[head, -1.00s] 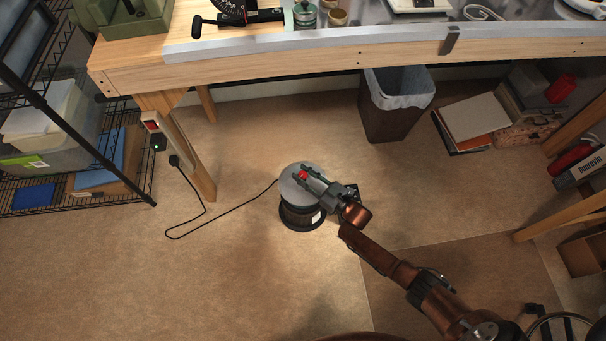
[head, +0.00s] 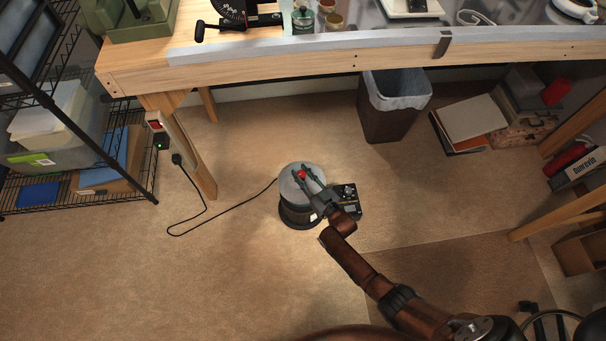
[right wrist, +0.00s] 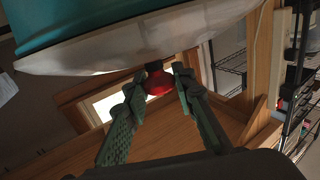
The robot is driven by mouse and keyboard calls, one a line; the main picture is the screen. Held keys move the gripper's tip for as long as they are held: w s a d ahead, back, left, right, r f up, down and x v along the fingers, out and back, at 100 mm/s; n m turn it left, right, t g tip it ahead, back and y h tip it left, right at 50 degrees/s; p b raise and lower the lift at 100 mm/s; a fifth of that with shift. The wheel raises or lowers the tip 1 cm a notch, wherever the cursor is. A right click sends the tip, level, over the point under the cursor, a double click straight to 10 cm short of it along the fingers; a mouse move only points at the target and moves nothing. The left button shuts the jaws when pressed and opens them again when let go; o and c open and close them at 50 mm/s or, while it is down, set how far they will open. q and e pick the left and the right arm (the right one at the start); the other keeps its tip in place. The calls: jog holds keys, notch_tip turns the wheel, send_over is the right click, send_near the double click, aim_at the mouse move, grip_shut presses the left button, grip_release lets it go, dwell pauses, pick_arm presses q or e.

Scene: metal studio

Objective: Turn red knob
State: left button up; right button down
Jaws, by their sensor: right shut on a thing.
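The red knob (head: 302,174) shows on the pale round top of a drum-shaped device (head: 290,187) on the floor, in the middle of the head view. It also shows in the right wrist view (right wrist: 158,83), on a short dark stem against the pale surface. My right gripper (head: 303,175) is shut on the knob, with one green-grey finger on each side; both fingers (right wrist: 160,84) show in the right wrist view. The near side of the device is partly hidden by my right gripper. My left gripper is not in view.
A black box with dials (head: 347,196) sits right beside the device. A black cord (head: 235,203) runs from the device left to a power strip (head: 156,122) on the bench leg. The workbench (head: 300,58) edge is behind, with a bin (head: 391,118) below.

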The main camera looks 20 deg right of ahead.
aim_at(303, 178)
jog(key=shift+m+h, duration=0.7)
jog(key=shift+h, duration=0.3)
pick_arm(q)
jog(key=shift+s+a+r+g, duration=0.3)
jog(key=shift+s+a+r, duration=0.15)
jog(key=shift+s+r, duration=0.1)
pick_arm(e)
jog(key=shift+m+h, duration=0.7)
jog(key=shift+h, duration=0.5)
jog(key=c, duration=1.6)
grip_release()
jog(key=shift+s+a, duration=0.15)
jog(key=shift+s, duration=3.6)
